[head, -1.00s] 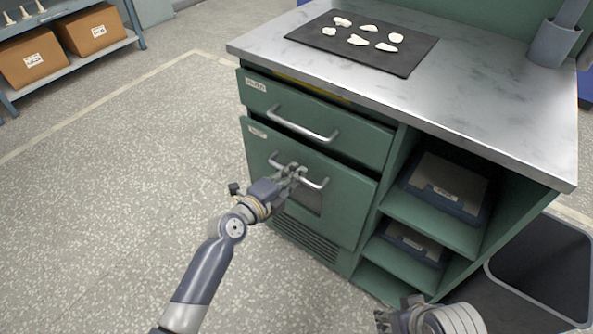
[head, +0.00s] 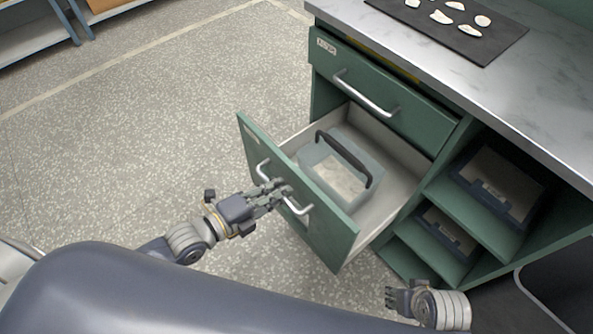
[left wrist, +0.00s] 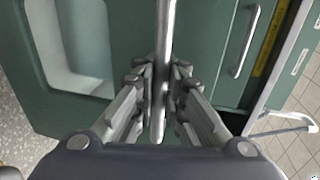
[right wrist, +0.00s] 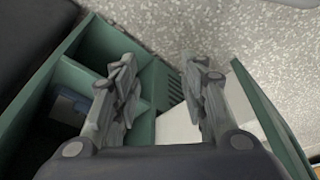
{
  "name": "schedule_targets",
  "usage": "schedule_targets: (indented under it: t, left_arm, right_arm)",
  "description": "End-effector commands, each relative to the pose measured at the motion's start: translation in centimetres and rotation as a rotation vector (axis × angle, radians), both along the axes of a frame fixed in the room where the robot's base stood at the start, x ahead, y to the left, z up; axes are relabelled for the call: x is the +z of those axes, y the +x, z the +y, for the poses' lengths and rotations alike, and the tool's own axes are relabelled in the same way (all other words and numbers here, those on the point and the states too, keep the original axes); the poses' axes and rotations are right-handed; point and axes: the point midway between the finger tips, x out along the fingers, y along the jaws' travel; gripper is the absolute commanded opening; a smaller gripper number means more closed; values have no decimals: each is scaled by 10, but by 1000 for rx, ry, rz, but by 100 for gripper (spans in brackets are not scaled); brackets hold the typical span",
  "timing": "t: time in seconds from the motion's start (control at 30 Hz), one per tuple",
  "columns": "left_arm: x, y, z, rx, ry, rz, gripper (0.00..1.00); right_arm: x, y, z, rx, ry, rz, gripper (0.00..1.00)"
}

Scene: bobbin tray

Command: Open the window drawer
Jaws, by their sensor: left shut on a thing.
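The window drawer (head: 335,242) is the lower green drawer and stands well out of the cabinet. A clear bin (head: 335,168) with a black handle sits inside it. My left gripper (head: 280,191) is shut on the drawer's silver bar handle (head: 300,209). In the left wrist view the handle (left wrist: 165,40) runs between the fingers, and the pale window (left wrist: 85,35) shows in the drawer front. My right gripper (head: 390,299) is empty, low in front of the cabinet's open shelves. In the right wrist view its fingers (right wrist: 160,85) are apart.
The upper drawer (head: 385,105) is above, nearly closed. The worktop (head: 480,85) holds a dark mat (head: 500,35) with several white pieces. Shelves at right hold trays (head: 497,185). A dark bin (head: 560,290) stands at lower right. The floor left of the drawer is clear.

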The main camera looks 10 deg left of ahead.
Motion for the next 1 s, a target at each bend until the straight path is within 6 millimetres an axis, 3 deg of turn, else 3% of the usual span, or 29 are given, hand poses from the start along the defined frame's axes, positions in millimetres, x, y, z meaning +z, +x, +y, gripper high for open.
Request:
schedule_targets:
  t: [0.3, 0.5, 0.7, 1.0]
  left_arm:
    - [3, -39, 28, 2, -2, 2, 0]
    - [3, -53, 38, 2, -3, 1, 0]
    - [2, -59, 43, 2, -3, -1, 0]
    - [2, -60, 44, 3, -4, -3, 0]
  right_arm:
    - [-70, -11, 0, 7, -4, 44, 40]
    - [-98, -20, -1, 10, -5, 57, 40]
    - [-112, -27, -2, 11, -5, 64, 40]
    - [-115, -28, -2, 12, -6, 64, 40]
